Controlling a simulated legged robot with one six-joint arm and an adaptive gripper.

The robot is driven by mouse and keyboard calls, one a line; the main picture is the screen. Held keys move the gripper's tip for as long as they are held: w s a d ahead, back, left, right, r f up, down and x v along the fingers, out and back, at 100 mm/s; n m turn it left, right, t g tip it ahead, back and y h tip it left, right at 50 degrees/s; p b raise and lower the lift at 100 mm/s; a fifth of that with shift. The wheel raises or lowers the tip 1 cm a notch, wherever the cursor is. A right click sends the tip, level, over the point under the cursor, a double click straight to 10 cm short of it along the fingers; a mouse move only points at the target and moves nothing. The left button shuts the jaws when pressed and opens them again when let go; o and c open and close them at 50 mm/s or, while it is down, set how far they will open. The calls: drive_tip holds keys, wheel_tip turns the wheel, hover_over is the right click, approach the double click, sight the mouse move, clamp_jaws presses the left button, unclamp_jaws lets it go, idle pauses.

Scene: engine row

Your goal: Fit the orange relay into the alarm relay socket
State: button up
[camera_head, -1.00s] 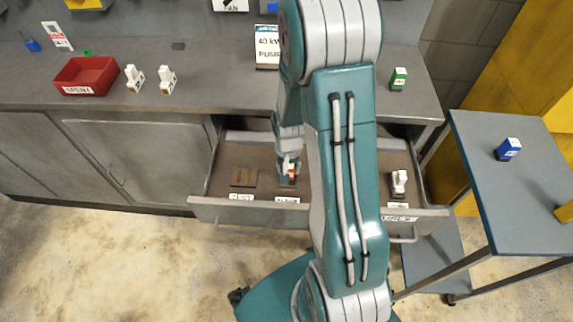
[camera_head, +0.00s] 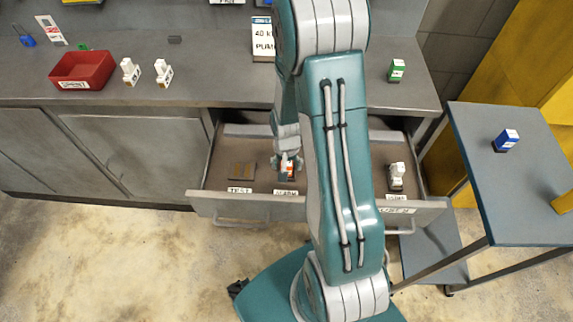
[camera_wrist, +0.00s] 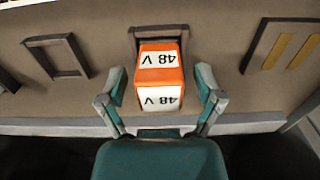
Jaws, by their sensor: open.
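The orange relay (camera_wrist: 160,75), with white "48 V" labels, stands in or on the alarm socket (camera_wrist: 131,45) inside the open drawer; I cannot tell how deep it sits. In the head view the orange relay (camera_head: 291,172) is partly hidden by my gripper, above the "ALARM" label (camera_head: 286,192). My gripper (camera_wrist: 160,92) is open, its two fingers apart on either side of the relay, with gaps showing between fingers and relay.
The drawer (camera_head: 240,205) also holds an empty "TEST" socket (camera_head: 242,171) and a white relay (camera_head: 396,174) in a right socket. A red bin (camera_head: 82,70), white relays (camera_head: 162,73) and a green relay (camera_head: 396,69) stand on the counter. A blue relay (camera_head: 506,140) is on the side table (camera_head: 515,200).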

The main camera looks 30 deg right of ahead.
wheel_tip(320, 180, up, 12)
drive_tip(key=shift+f, duration=0.25)
drive_tip(key=s+a+r+n+t, duration=0.2)
drive_tip(key=s+a+r, duration=0.1)
drive_tip(key=r, duration=0.4)
drive_tip(key=s+a+r+n+t, duration=0.1)
drive_tip(key=s+a+r+n, duration=0.1)
drive_tip(key=s+a+r, duration=0.2)
drive_tip(key=s+a+r+n+t, duration=0.2)
drive_tip(key=s+a+r, duration=0.2)
drive_tip(key=r, duration=0.6)
drive_tip(key=shift+s+r+n+t, duration=0.3)
drive_tip(key=shift+s+n, duration=0.1)
drive_tip(key=shift+s, duration=0.5)
